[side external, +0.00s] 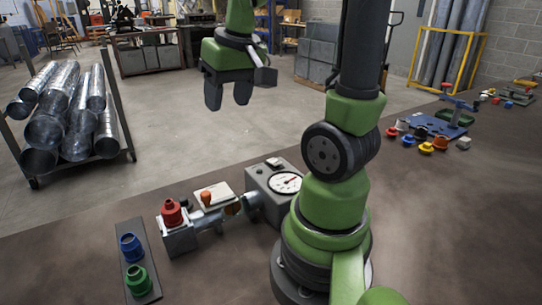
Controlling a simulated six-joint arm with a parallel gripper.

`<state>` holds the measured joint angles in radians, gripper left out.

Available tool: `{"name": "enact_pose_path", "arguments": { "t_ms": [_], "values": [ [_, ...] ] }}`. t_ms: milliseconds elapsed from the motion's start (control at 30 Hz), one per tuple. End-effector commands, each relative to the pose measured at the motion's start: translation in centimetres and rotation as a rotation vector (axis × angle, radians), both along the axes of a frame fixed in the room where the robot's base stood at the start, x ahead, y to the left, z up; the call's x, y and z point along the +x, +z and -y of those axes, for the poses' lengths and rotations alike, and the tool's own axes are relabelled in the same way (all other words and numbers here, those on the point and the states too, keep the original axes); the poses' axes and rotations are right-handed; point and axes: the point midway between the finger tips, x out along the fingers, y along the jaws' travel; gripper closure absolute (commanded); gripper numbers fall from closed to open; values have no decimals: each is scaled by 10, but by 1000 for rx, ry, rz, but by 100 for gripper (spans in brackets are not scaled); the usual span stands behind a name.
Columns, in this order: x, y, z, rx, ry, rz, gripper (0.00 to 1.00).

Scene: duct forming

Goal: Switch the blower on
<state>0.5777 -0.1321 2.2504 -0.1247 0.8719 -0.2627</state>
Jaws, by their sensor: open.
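A grey box with a round dial gauge (286,183) stands on the brown bench, left of my arm's base. A short grey duct piece joins it to a smaller grey block (180,238) with a red fitting (173,213) upright on top. Between them is a pale plate (222,195) with an orange knob or lever (205,197). Which part is the blower's switch is too small to tell. My gripper (228,104) hangs high above and behind these parts, fingers down, open and empty, touching nothing.
A dark strip (148,240) at the front left holds a blue fitting (131,247) and a green fitting (138,279). A blue plate (433,126) with several coloured fittings lies at the right. A rack of metal ducts (70,115) stands on the floor behind. The bench's front right is clear.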

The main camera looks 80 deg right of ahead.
Motion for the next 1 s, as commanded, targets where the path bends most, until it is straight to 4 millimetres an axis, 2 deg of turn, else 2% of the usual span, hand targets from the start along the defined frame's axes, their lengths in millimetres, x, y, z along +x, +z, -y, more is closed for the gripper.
{"name": "enact_pose_path", "arguments": {
  "t_ms": [33, 100, 200, 300, 400, 567, 900, 1000],
  "values": [
    [-4, -15, 26, 15, -51, -62, 49],
    [-14, -32, 55, 32, -92, -128, 49],
    [-31, -55, 87, 66, -134, -197, 49],
    [-45, -71, 106, 95, -161, -239, 49],
    [-54, -81, 115, 111, -173, -259, 49],
    [-57, -95, 117, 119, -173, -267, 49],
    [-56, -157, 116, 120, -172, -266, 49],
    [-56, -169, 116, 119, -172, -266, 49]
  ]
}}
